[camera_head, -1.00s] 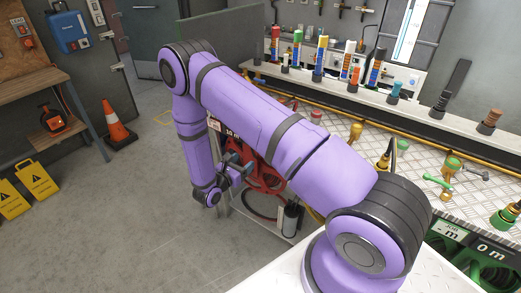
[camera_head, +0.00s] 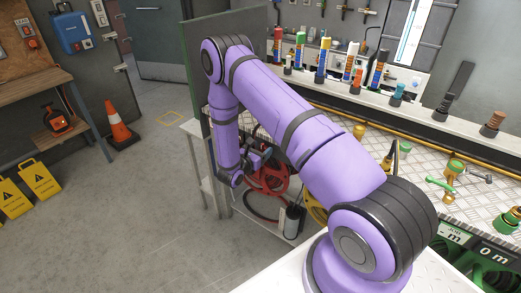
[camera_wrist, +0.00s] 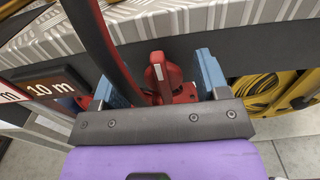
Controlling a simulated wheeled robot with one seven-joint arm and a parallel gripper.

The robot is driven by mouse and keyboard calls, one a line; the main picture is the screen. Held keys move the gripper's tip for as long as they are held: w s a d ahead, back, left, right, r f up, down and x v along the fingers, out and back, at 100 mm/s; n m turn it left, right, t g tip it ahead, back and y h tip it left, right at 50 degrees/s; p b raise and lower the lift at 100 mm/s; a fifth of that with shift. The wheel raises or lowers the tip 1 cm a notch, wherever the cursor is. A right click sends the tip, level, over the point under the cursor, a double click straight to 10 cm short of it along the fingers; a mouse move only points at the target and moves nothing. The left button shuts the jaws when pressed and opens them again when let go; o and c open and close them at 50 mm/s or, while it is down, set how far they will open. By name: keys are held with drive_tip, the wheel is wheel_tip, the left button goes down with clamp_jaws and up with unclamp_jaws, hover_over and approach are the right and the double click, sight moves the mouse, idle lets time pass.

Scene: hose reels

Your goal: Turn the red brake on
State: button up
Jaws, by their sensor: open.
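The red brake (camera_wrist: 159,73), a small red lever with a white stripe, shows in the middle of the wrist view. My gripper (camera_wrist: 163,82) is open, with one blue finger on each side of the brake. I see a gap on both sides, and cannot tell how deep the brake sits between the fingers. The brake's lower part is hidden by my gripper's body. In the head view the red hose reel (camera_head: 272,180) stands under the bench top, with my gripper (camera_head: 262,157) in front of its upper part. The brake cannot be made out there.
A dark red-edged hose (camera_wrist: 97,42) curves past the left finger in the wrist view. A "10 m" sign (camera_wrist: 49,87) is at the left and a yellow hose reel (camera_wrist: 262,90) at the right. The metal bench top (camera_wrist: 185,18) lies just beyond the brake. Open floor (camera_head: 130,215) is at the left.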

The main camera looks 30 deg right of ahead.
drive_tip(key=c, duration=0.9)
drive_tip(key=m, duration=0.4)
drive_tip(key=shift+s, duration=0.3)
drive_tip(key=m, duration=0.4)
drive_tip(key=shift+s+d+f+m, duration=0.15)
drive_tip(key=shift+s+f+m, duration=0.05)
drive_tip(key=shift+s+m, duration=0.1)
drive_tip(key=shift+s+d+f+m, duration=0.1)
drive_tip(key=shift+f+m, duration=0.15)
drive_tip(key=shift+m, duration=1.3)
drive_tip(key=shift+s+a+f+m, duration=0.1)
drive_tip(key=shift+f+m, duration=0.15)
drive_tip(key=shift+m, duration=1.35)
drive_tip(key=shift+s+d+f+m, duration=0.1)
drive_tip(key=shift+f+m, duration=0.15)
drive_tip(key=shift+m, duration=1.3)
